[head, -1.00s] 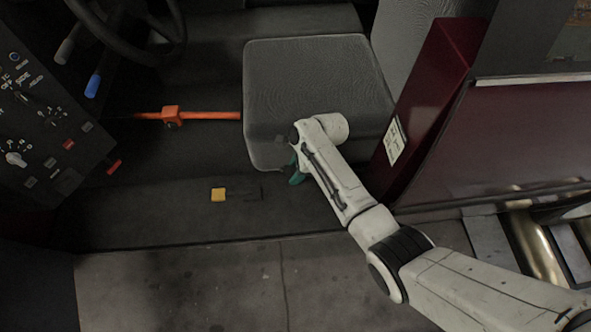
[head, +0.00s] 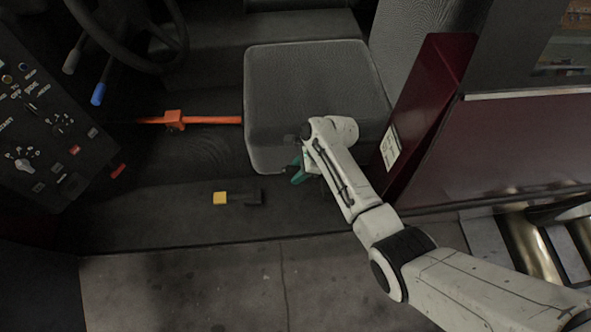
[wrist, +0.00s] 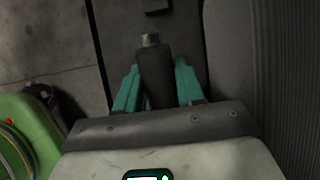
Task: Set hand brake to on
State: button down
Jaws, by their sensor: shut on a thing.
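A dark cylindrical handle with a silvery metal tip (wrist: 153,75), which looks like the hand brake lever, stands between my fingers in the wrist view. My gripper (wrist: 157,66) has a teal finger on each side of it and is shut on it. My arm and the seat hide the handle there. The lever's base and its exact angle cannot be made out.
A yellow and black piece (head: 220,198) lies on the floor left of my gripper. An orange bar (head: 205,120) runs left of the seat. A control panel (head: 45,130) and steering wheel (head: 130,60) are at left. A dark red panel (head: 430,110) stands right of my arm.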

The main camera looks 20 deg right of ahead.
jog(key=shift+s+d+r+y+p, duration=0.1)
jog(key=shift+d+r+y+p, duration=0.2)
jog(key=shift+r, duration=0.25)
jog(key=shift+d+r+y+p, duration=0.2)
jog(key=shift+r+p, duration=0.2)
jog(key=shift+r, duration=0.15)
jog(key=c, duration=0.8)
grip_release()
jog(key=shift+f, duration=0.1)
